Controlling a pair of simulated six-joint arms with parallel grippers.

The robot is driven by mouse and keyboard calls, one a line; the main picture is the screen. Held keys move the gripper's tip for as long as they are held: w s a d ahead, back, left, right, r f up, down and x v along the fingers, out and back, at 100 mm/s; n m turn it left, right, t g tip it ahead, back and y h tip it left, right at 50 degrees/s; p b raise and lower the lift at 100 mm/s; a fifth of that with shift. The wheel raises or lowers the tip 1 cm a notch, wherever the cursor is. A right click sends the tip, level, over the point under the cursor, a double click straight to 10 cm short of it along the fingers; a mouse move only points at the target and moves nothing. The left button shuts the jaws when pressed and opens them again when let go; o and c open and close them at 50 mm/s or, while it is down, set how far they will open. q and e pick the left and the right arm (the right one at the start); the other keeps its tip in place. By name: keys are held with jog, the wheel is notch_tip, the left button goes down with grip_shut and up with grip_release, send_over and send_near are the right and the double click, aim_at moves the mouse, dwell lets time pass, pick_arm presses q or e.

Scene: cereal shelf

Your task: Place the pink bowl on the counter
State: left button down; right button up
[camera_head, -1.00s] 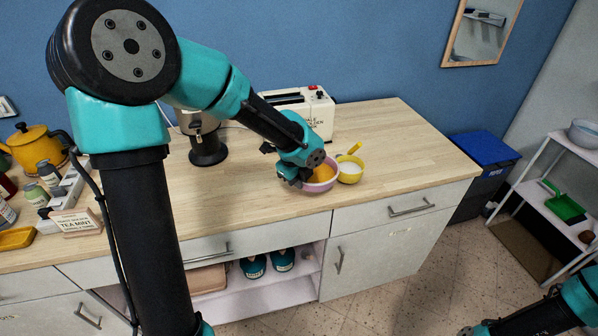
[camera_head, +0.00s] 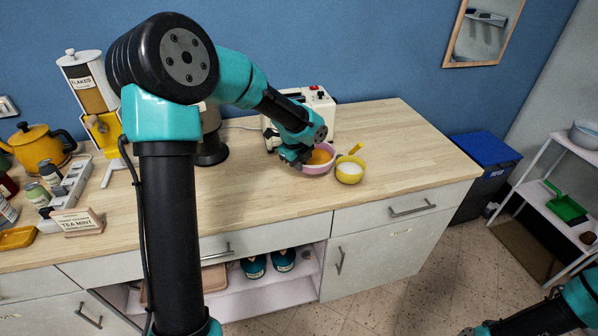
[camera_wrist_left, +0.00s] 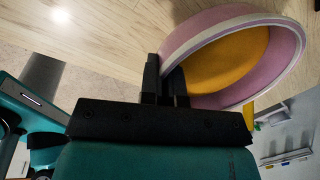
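My left gripper (camera_head: 298,163) is at the bowl's left side. In the left wrist view the fingers (camera_wrist_left: 165,88) are closed around the rim of the bowl (camera_wrist_left: 205,35), one finger on each side of the wall. The bowl looks tilted in that view. I cannot tell for sure whether its base touches the counter. Only part of my right arm shows at the bottom right corner; its gripper is out of the picture.
A yellow cup (camera_head: 350,172) with white contents and a handle stands right beside the bowl. A white toaster (camera_head: 318,108) is behind. The counter's right end and front strip are clear.

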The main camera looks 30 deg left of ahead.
pick_arm(q)
jog(key=shift+f, duration=1.55)
jog(key=shift+f, duration=0.15)
jog(key=c, duration=1.3)
grip_release()
jog(key=shift+c, duration=0.2)
notch_tip(320, 180, up, 12)
jog(key=s, duration=0.2)
jog(key=shift+a, duration=0.2)
jog(key=shift+s, duration=0.1)
